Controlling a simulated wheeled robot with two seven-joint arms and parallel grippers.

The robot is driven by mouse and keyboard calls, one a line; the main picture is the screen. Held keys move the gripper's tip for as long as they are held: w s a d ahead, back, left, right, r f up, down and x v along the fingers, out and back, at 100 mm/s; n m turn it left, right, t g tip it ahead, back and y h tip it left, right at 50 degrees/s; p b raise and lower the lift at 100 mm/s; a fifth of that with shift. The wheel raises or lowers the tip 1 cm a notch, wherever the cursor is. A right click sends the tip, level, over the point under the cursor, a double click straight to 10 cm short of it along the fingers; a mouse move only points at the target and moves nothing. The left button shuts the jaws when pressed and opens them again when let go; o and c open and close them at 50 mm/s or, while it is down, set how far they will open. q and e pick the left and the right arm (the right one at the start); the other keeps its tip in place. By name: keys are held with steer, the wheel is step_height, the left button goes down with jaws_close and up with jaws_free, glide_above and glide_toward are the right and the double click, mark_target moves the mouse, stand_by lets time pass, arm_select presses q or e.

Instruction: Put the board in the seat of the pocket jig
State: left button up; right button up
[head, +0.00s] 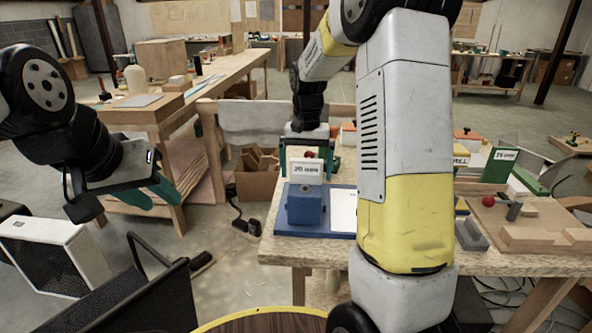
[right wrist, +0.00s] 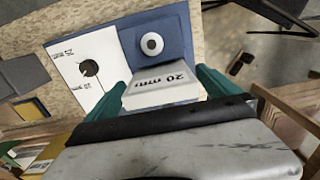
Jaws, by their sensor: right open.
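A blue jig (head: 305,205) stands on a blue base plate (head: 280,222) at the near left of the workbench. A white block marked "20 mm" (head: 307,171) shows at the jig; in the right wrist view this block (right wrist: 165,88) lies between my fingers. My right gripper (head: 309,160) is open above the jig, with one teal finger on each side of the block. I cannot tell whether they touch it. My left gripper (head: 160,195) is open and empty, off the bench at the left. I cannot tell which piece is the board; a wooden piece (head: 545,238) lies at the right.
A white sheet (head: 343,210) lies beside the blue jig, partly behind my right arm. A green "25 mm" piece (head: 498,165) and a red ball (head: 488,201) are at the right. A cardboard box (head: 256,183) stands on the floor behind the bench.

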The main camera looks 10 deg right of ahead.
step_height(320, 180, up, 10)
steer(key=shift+s, duration=0.1)
steer(key=s+a+r+n+t+y, duration=0.2)
steer(key=s+t, duration=0.4)
steer(key=s, duration=1.8)
steer(key=shift+n, duration=0.9)
arm_select(q)
steer(key=shift+d, duration=0.1)
arm_select(e)
steer(key=shift+s, duration=0.1)
